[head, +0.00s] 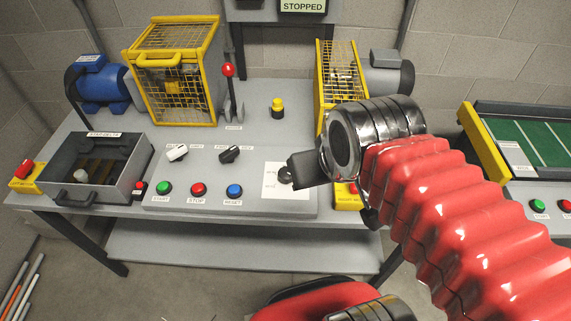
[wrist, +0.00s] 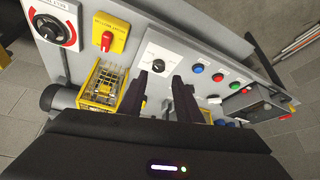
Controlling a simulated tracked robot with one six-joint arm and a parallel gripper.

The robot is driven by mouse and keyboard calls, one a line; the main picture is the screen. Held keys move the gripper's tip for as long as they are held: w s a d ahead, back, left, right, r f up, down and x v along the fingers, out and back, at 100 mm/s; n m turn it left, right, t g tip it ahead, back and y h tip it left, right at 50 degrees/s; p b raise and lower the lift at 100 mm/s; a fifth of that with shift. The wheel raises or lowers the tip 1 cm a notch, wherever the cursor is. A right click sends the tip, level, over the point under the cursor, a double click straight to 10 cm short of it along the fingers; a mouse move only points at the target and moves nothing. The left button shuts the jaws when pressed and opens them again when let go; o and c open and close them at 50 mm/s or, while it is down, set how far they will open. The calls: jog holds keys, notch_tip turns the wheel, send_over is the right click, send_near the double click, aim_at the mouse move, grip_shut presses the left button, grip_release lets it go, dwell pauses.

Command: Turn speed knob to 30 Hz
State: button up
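The speed knob is a small dark round knob (head: 285,175) on a white scale plate (head: 271,190) at the right end of the control panel. In the wrist view the knob (wrist: 157,66) shows between and just beyond the fingertips. My gripper (head: 294,166) is close to the knob in the head view, coming from the right. In the wrist view its two dark fingers (wrist: 160,78) are apart with nothing between them. They look clear of the knob, but the exact gap cannot be told. The knob's pointer and the scale figures are too small to read.
Green start (head: 164,188), red stop (head: 198,189) and blue reset (head: 234,191) buttons sit left of the knob. Two selector switches (head: 178,152) (head: 229,154) stand behind them. A yellow plate with a red rotary switch (wrist: 107,40) is near. A display (head: 303,6) reads STOPPED.

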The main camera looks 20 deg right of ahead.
jog(key=shift+o, duration=0.2)
jog(key=o, duration=0.3)
jog(key=shift+w+r, duration=0.1)
jog(key=shift+w, duration=0.05)
jog(key=shift+o, duration=0.8)
jog(key=shift+w+a+m, duration=0.15)
jog(key=shift+w+m, duration=0.1)
jog(key=shift+m, duration=0.15)
jog(key=shift+o, duration=0.7)
jog(key=w+m+g, duration=0.3)
jog(key=w+m, duration=0.5)
jog(key=w, duration=0.1)
jog(key=shift+w+f+m, duration=0.15)
jog(key=shift+f+m, duration=0.25)
jog(key=shift+f, duration=0.05)
jog(key=m+g, duration=0.3)
jog(key=m, duration=0.5)
send_over(286, 173)
notch_tip(286, 173, down, 6)
jog(key=shift+w+r, duration=0.1)
jog(key=shift+r, duration=0.1)
notch_tip(286, 173, down, 14)
jog(key=shift+r, duration=0.1)
jog(key=shift+c, duration=0.4)
